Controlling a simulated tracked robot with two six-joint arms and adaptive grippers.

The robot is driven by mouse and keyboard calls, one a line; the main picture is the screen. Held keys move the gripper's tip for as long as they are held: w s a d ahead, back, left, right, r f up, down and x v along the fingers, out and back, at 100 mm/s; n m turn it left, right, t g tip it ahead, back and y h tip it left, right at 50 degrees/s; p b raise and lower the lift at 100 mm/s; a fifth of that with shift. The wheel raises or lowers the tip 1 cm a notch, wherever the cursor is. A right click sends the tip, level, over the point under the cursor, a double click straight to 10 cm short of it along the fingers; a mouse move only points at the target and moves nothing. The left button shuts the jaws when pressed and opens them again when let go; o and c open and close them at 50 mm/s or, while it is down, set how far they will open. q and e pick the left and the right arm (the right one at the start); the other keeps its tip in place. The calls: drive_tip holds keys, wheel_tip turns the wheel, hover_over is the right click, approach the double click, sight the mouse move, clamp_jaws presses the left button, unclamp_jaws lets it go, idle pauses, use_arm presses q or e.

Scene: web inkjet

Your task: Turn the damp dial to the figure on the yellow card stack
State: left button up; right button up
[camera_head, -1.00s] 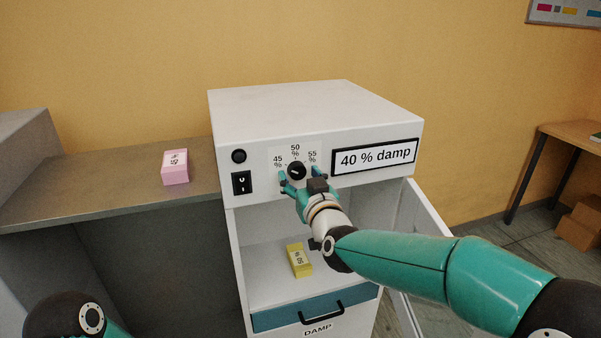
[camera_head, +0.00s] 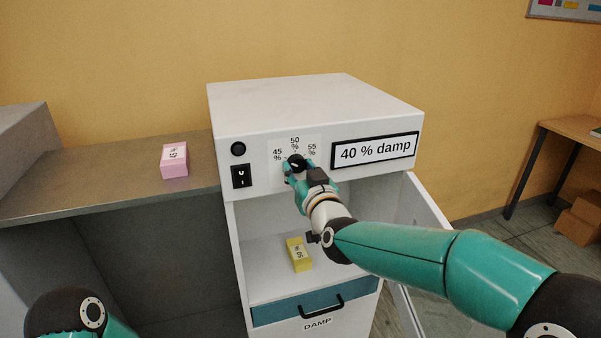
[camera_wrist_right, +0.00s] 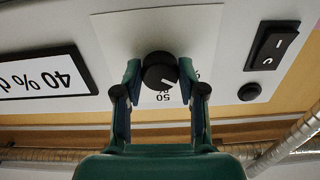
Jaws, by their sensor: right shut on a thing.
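The damp dial (camera_head: 296,161) is a black knob on the front panel of the white machine, with 45, 50 and 55 % printed around it. My right gripper (camera_head: 299,165) is shut on the dial, one finger on each side. In the right wrist view the dial (camera_wrist_right: 159,72) sits between the fingertips; its white mark points to the lower right in that upside-down view, between the 45 and 50 sides. The yellow card stack (camera_head: 298,255) lies inside the open compartment; its figure is sideways and too small to read surely. My left gripper is out of view.
The display (camera_head: 375,151) reads 40 % damp. A power switch (camera_head: 242,177) and a round black button (camera_head: 238,149) are left of the dial. A pink card stack (camera_head: 174,161) stands on the grey counter (camera_head: 110,180). The machine's door (camera_head: 425,205) hangs open at right.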

drive_tip(key=shift+f+m+b, duration=0.15)
drive_tip(key=shift+m+b, duration=0.35)
drive_tip(key=shift+b, duration=0.15)
drive_tip(key=m+b, duration=0.6)
drive_tip(key=m, duration=0.1)
drive_tip(key=shift+m+b, duration=0.3)
drive_tip(key=shift+b, duration=0.05)
drive_tip(key=shift+r+m+b, duration=0.2)
drive_tip(key=shift+m+b, duration=0.45)
drive_tip(key=shift+m, duration=0.75)
drive_tip(key=o, duration=1.1)
drive_tip(key=shift+o, duration=0.2)
